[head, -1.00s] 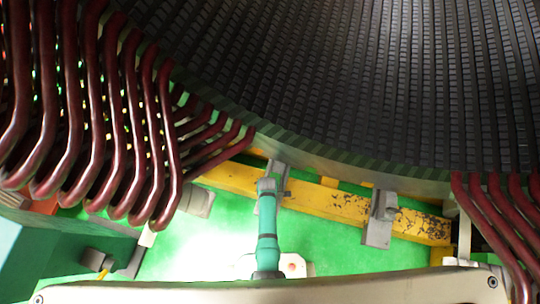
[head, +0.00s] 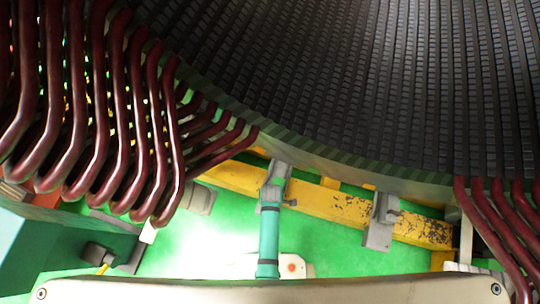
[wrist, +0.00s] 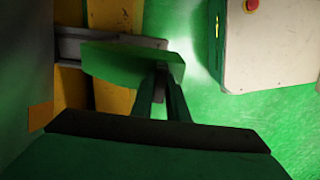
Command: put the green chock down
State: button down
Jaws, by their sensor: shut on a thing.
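The green chock (wrist: 118,62) is a flat green block in the wrist view, held at its right end between the dark fingertips of my gripper (wrist: 163,72). My gripper is shut on it. The chock lies in front of a grey bracket (wrist: 72,48) on the yellow beam and hides part of both. I cannot tell whether it touches the bracket. In the head view, my teal arm reaches up to the same area, and I cannot make out the chock there.
The yellow beam (head: 325,202) runs below the large ribbed stator (head: 330,80). A second grey bracket (head: 382,222) stands to the right. Dark red winding bars (head: 120,110) hang at left. A pale box with a red button (wrist: 275,50) stands on the green floor (wrist: 205,125).

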jog(key=s+d+r, duration=0.1)
jog(key=s+r, duration=0.3)
jog(key=s, duration=0.4)
jog(key=shift+s, duration=0.45)
